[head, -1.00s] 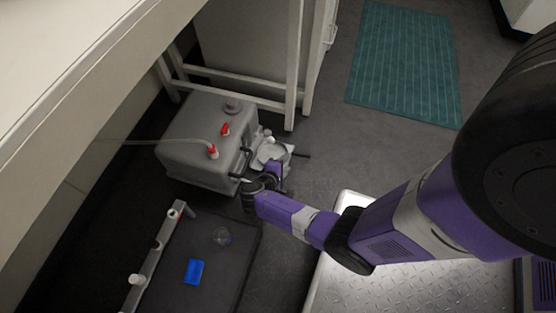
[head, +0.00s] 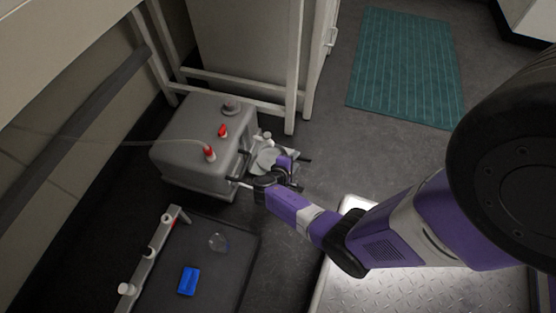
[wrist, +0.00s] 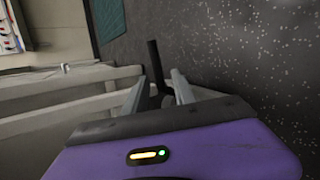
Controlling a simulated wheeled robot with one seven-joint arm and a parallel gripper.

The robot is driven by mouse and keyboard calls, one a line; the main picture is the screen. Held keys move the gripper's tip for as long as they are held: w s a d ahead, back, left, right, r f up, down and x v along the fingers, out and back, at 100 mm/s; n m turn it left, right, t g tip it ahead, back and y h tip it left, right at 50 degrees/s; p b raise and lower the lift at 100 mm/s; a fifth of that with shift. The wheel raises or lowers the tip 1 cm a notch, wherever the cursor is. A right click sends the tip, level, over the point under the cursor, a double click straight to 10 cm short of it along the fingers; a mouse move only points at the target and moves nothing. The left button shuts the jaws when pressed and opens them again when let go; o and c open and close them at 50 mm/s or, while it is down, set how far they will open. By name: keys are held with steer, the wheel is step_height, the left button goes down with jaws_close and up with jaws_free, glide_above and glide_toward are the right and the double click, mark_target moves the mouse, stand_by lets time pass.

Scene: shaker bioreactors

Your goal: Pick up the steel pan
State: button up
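The steel pan (head: 266,159) is a shiny, round, shallow shape on the floor beside the grey tank, partly hidden by my gripper (head: 287,170) in the head view. A dark handle (head: 305,158) sticks out to the right, past my wrist. In the wrist view the dark handle (wrist: 154,62) stands between the two grey fingers of my gripper (wrist: 160,82). The fingers are spread apart, with a narrow gap showing beside the handle. The pan's bowl is not visible in the wrist view.
The grey tank (head: 190,170) with red caps stands close on the left. A white bench frame (head: 293,70) rises behind. A dark tray (head: 222,275) with a blue block (head: 188,281) is at the lower left. The teal mat (head: 405,70) lies clear.

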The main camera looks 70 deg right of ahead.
jaws_close()
stand_by(1.2)
